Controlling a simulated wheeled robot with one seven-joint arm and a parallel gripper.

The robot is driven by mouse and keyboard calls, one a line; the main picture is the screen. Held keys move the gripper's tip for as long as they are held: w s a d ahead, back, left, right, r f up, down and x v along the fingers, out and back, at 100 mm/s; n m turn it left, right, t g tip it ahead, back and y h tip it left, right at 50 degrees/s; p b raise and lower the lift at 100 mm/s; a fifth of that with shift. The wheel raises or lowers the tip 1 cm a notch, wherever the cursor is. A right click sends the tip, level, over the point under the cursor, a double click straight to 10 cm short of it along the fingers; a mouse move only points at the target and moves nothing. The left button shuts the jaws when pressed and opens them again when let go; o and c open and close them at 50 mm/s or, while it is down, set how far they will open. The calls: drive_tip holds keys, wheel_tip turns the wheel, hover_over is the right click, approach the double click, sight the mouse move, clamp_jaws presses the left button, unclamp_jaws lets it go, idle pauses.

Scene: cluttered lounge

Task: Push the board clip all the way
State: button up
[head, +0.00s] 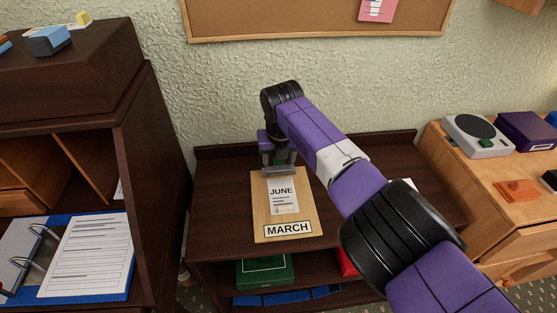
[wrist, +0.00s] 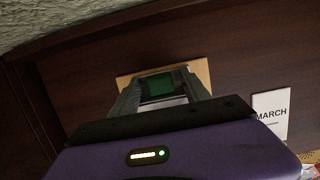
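A tan clipboard (head: 307,211) lies on the dark wooden table. It has a MARCH label (head: 289,229) at its front edge and a sheet headed JUNE (head: 283,197) on it. My gripper (head: 279,169) is over the board's back end, where the clip is, and hides most of it. In the wrist view, my gripper's (wrist: 160,84) two fingers stand apart in front of the tan board (wrist: 203,74). A dark green part with a grey strip, seemingly the clip (wrist: 158,87), shows between them. I cannot tell whether the fingers touch it.
A sheet headed MARCH (wrist: 270,116) lies on the dark table beside the board. A green box (head: 265,271) and a blue item (head: 285,297) sit on shelves below. A dark cabinet (head: 150,170) stands at left, a light wooden unit (head: 480,190) at right. The wall is close behind.

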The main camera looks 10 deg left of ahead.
sight(280, 166)
drive_tip(key=shift+r, duration=0.1)
drive_tip(key=shift+p+v, duration=0.8)
drive_tip(key=shift+v, duration=3)
